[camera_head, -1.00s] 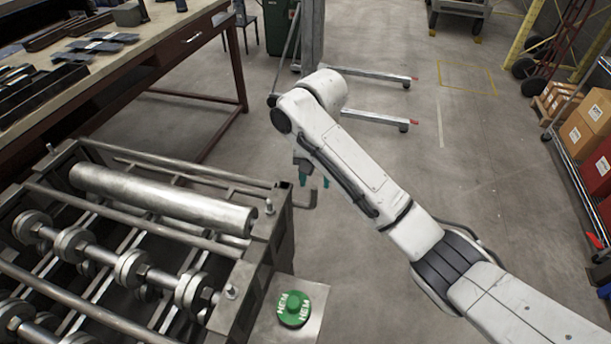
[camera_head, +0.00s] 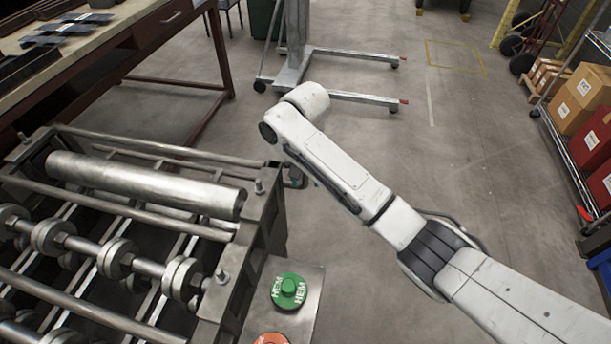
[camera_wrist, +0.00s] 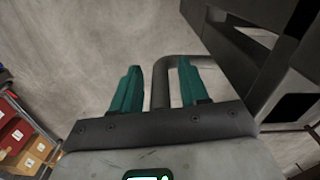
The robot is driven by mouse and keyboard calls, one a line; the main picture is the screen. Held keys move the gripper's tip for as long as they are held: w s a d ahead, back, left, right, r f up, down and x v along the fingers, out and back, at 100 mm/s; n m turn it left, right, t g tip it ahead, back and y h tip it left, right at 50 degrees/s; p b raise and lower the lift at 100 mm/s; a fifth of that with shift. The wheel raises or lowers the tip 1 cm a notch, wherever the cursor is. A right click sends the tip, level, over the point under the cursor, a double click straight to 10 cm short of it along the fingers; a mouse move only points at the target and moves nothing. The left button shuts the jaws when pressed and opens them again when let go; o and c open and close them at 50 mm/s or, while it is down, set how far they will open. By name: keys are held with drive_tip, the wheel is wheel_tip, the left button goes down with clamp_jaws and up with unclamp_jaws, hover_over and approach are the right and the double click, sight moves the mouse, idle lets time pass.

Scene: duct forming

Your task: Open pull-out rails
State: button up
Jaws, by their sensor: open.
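The roller machine (camera_head: 120,200) stands at the lower left in the head view, with metal rollers and a dark frame. In the wrist view, my gripper (camera_wrist: 158,68) is open, with a teal finger on each side of a grey bent rod handle (camera_wrist: 180,62). The rod runs between the fingers and bends right toward the machine's dark frame (camera_wrist: 255,60). Gaps show between rod and fingers, so it is not clamped. In the head view the rod is hidden behind my arm.
A green HEM button (camera_head: 289,291) and an orange button (camera_head: 272,339) sit on the machine's side plate. A workbench (camera_head: 100,50) stands at upper left. A wheeled stand (camera_head: 300,70) is behind my arm. Boxes fill a shelf cart (camera_head: 575,120) at right. The middle floor is clear.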

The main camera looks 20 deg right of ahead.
drive_tip(key=shift+f, duration=0.1)
clamp_jaws()
idle(0.4)
